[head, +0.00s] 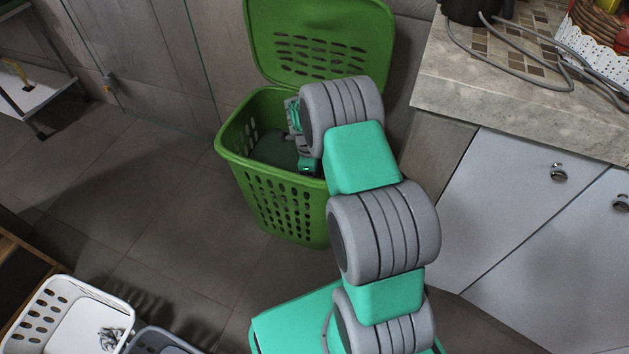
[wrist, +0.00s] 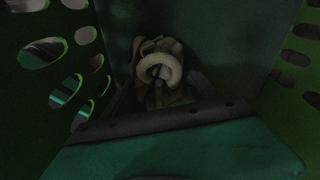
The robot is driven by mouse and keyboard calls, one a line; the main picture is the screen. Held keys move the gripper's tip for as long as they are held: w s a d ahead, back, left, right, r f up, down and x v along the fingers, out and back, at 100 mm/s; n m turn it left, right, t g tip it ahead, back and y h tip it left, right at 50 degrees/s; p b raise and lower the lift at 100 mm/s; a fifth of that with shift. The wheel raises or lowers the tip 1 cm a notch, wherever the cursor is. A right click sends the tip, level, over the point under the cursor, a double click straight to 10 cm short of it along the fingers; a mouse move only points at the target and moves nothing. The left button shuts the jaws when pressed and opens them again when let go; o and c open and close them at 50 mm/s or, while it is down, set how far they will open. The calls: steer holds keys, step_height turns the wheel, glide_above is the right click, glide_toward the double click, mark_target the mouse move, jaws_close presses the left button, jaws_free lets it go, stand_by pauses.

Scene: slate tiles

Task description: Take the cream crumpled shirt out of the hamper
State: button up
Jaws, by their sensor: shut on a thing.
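The green hamper (head: 285,208) stands on the tiled floor with its lid (head: 322,40) raised. My arm reaches over its right side, and my wrist goes down inside it. In the head view my fingertips and the shirt are hidden by the arm and the hamper wall. In the wrist view the cream crumpled shirt (wrist: 161,58) is a small bunched bundle with a paler ring-shaped fold, dim in the shadow. My gripper (wrist: 162,88) is shut on it, inside the hamper, with perforated walls on both sides. Whether the shirt touches the hamper bottom cannot be told.
A stone-topped counter (head: 520,110) with cables and white cabinet doors (head: 530,205) stands to the right. A white basket (head: 62,320) and a grey basket (head: 160,342) are at the lower left. The floor left of the hamper is clear.

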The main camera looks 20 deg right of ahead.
steer(key=c, duration=0.3)
step_height(320, 180, up, 10)
steer(key=p, duration=0.3)
steer(key=shift+p, duration=0.3)
step_height(320, 180, up, 12)
steer(key=p, duration=0.8)
steer(key=a, duration=1.4)
steer(key=shift+a+b, duration=0.1)
steer(key=shift+b, duration=0.3)
